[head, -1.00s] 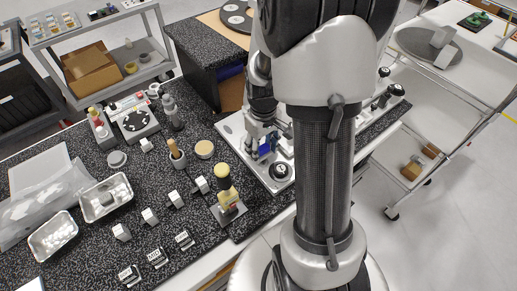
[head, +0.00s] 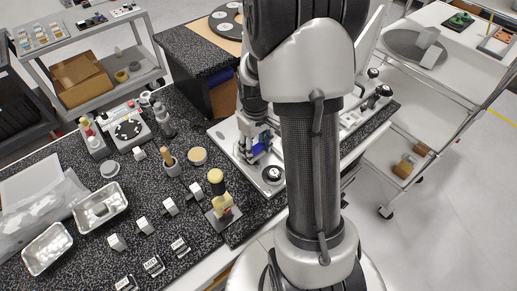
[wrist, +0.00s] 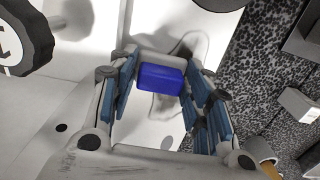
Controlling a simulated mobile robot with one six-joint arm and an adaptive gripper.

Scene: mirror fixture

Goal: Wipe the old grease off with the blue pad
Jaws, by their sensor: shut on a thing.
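My gripper (head: 257,146) is over the pale fixture plate (head: 222,132) on the dark speckled bench. It is shut on the blue pad (head: 260,150). In the wrist view the pad (wrist: 160,78) sits between the blue-lined fingers, above the bright plate (wrist: 160,132). Greyish curved marks (wrist: 198,44) show on the plate beside and below the pad; I cannot tell whether they are grease, shadow or reflection. Whether the pad touches the plate is unclear. My arm hides part of the fixture in the head view.
A black round knob (head: 273,174) stands on the plate close to my gripper. A yellow-topped toggle clamp (head: 217,183) is at the front left. A wooden-handled tool in a cup (head: 171,165), a round tan lid (head: 197,156) and metal trays (head: 101,207) stand farther left.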

